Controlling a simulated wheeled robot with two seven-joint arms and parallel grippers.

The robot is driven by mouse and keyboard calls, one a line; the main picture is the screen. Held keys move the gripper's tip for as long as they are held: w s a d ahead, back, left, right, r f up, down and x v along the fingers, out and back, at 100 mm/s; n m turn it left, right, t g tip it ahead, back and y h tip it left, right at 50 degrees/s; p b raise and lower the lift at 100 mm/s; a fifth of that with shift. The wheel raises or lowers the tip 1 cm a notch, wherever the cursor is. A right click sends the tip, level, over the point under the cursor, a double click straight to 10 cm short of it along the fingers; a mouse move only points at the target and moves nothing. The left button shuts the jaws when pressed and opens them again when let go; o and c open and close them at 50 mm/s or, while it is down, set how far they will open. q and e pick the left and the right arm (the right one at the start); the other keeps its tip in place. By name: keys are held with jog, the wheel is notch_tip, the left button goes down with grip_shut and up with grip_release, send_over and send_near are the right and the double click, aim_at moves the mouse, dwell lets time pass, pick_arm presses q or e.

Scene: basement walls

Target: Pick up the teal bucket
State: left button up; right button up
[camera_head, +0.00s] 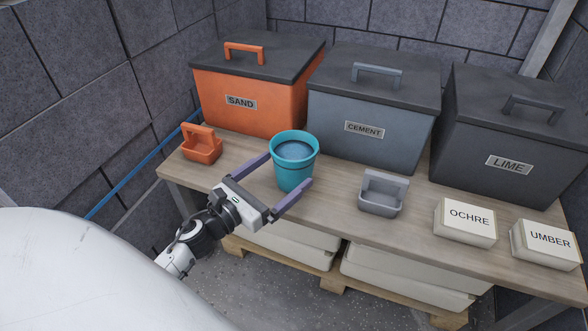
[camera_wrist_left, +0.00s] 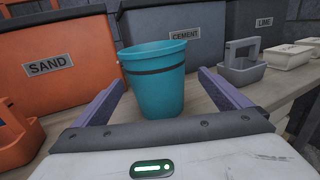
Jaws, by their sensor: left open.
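The teal bucket (camera_head: 294,172) stands upright on the wooden bench, with something bluish-grey inside it. It also shows in the left wrist view (camera_wrist_left: 155,88), with a dark band below its rim. My left gripper (camera_head: 282,184) is open, its two purple fingers pointing at the bucket. In the head view one finger reaches the bucket's left side and the other its right front. In the left wrist view the bucket stands between the fingers (camera_wrist_left: 160,95), toward their tips. I cannot tell whether either finger touches it. My right gripper is not in view.
An orange SAND bin (camera_head: 250,95), a grey-blue CEMENT bin (camera_head: 365,125) and a dark LIME bin (camera_head: 500,150) stand behind. A small orange carrier (camera_head: 201,150) is left, a grey carrier (camera_head: 382,200) right. OCHRE (camera_head: 465,222) and UMBER (camera_head: 543,243) boxes sit on the bench (camera_head: 330,215).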

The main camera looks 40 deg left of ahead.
aim_at(306, 150)
pick_arm(q)
jog(key=w, duration=0.5)
jog(key=shift+w+b, duration=0.35)
jog(key=shift+c, duration=0.4)
jog(key=c, duration=1.1)
jog(key=shift+r, duration=0.2)
jog(key=shift+c, duration=0.9)
